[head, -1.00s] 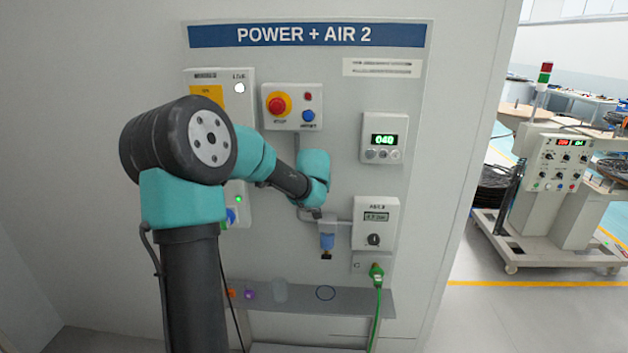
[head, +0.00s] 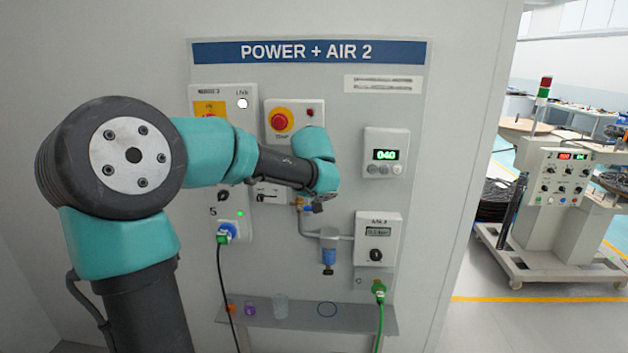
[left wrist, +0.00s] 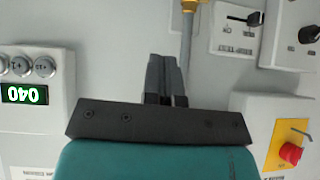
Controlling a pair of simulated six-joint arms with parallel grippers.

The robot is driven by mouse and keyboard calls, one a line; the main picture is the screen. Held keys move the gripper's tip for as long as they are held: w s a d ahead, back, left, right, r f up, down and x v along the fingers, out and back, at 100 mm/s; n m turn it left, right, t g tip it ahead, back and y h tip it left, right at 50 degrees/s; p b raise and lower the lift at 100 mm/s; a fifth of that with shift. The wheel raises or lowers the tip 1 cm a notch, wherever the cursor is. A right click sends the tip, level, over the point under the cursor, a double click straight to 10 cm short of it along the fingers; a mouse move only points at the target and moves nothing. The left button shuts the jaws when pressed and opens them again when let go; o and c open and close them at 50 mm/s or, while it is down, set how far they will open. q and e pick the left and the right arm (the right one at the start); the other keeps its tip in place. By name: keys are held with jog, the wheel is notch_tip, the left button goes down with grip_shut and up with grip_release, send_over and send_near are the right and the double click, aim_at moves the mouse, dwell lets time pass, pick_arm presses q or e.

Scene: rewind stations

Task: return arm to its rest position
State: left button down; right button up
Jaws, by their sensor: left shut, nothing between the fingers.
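My left arm reaches in from the left of the head view, across the front of the POWER + AIR 2 panel (head: 405,250). My left gripper (head: 318,207) hangs just above the air line, in front of the panel, and looks small there. In the left wrist view the gripper (left wrist: 166,75) has its two dark fingers together, with nothing between them. No rest marker or cradle for the arm shows. My right gripper is in neither view.
The panel carries a red stop button (head: 282,120), a 040 display (head: 386,154), a gauge box (head: 378,238), a blue-bowled filter (head: 329,256), and blue (head: 227,231) and green (head: 379,290) plugs. A shelf (head: 350,322) juts out below. A wheeled machine (head: 560,170) stands at right.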

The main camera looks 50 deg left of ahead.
pick_arm(q)
jog(key=shift+s+d+r, duration=0.1)
jog(key=shift+r, duration=0.05)
dwell(0.4)
jog(key=w+d+f+m+g+h, duration=0.1)
jog(key=d+f+m+h, duration=0.15)
jog(key=d+f, duration=0.55)
jog(key=w+d+f+m+h, duration=0.1)
jog(key=w+d+f+h, duration=0.2)
jog(key=f, duration=0.9)
jog(key=d+f+m+g+h, duration=0.1)
jog(key=d+f+h, duration=0.1)
jog(key=d+f, duration=0.65)
jog(key=s+d+f+g+h, duration=0.1)
jog(key=s+d+f, duration=0.4)
jog(key=f, duration=0.3)
jog(key=s+d+f+m+g, duration=0.1)
jog(key=s+d+f, duration=0.4)
jog(key=f, duration=0.4)
jog(key=s+d+f+m+g+h, duration=0.1)
jog(key=s+d+f, duration=0.4)
jog(key=s+f, duration=0.2)
jog(key=shift+s+d+f+h, duration=0.35)
jog(key=shift+f, duration=0.35)
